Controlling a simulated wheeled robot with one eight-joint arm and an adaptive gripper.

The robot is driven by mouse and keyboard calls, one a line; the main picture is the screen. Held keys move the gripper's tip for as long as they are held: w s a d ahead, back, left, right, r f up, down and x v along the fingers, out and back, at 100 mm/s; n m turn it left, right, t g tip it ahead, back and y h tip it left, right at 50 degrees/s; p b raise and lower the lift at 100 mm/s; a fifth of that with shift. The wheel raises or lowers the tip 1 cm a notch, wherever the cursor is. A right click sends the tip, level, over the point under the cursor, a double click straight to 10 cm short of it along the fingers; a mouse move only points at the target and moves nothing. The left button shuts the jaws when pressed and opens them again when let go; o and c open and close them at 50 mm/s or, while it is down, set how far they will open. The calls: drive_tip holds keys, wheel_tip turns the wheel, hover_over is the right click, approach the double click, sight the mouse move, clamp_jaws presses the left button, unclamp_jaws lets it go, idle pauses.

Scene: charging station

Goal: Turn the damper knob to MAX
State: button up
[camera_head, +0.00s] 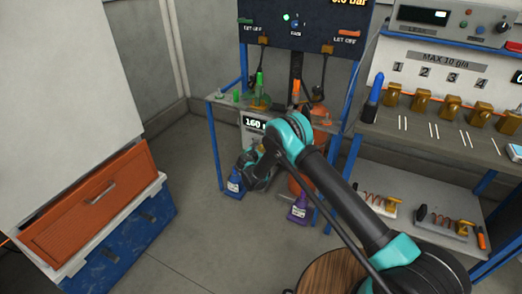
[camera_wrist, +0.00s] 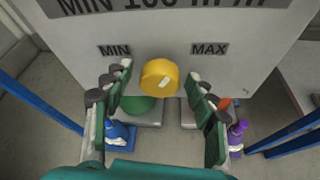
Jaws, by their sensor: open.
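The yellow damper knob (camera_wrist: 160,77) is on a pale panel (camera_wrist: 245,72) in the wrist view. A small white mark on its face lies slanted, but I cannot tell which end points. The MIN label (camera_wrist: 115,50) is up and left of the knob, and the MAX label (camera_wrist: 210,49) is up and right. My gripper (camera_wrist: 159,84) is open, with one finger on each side of the knob and a visible gap on both sides. In the head view my gripper (camera_head: 257,168) is low before the panel and the arm hides the knob.
Blue (camera_wrist: 118,135) and purple (camera_wrist: 237,137) bottles stand low beside the fingers. Blue frame legs (camera_wrist: 290,130) flank the panel. A shelf (camera_head: 222,100) with green and orange items is above my gripper. A workbench (camera_head: 445,135) stands right; clear floor (camera_head: 205,235) lies left.

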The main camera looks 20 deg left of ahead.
drive_tip(key=c, duration=1.2)
drive_tip(key=shift+o, duration=0.2)
drive_tip(key=shift+d+f+m+t+y, duration=0.1)
drive_tip(key=shift+m+t+y, duration=0.3)
drive_tip(key=shift+m+y, duration=1.25)
drive_tip(key=shift+m+h, duration=0.35)
drive_tip(key=shift+m, duration=0.1)
drive_tip(key=o, duration=1.2)
drive_tip(key=shift+c, duration=0.2)
drive_tip(key=shift+s, duration=0.15)
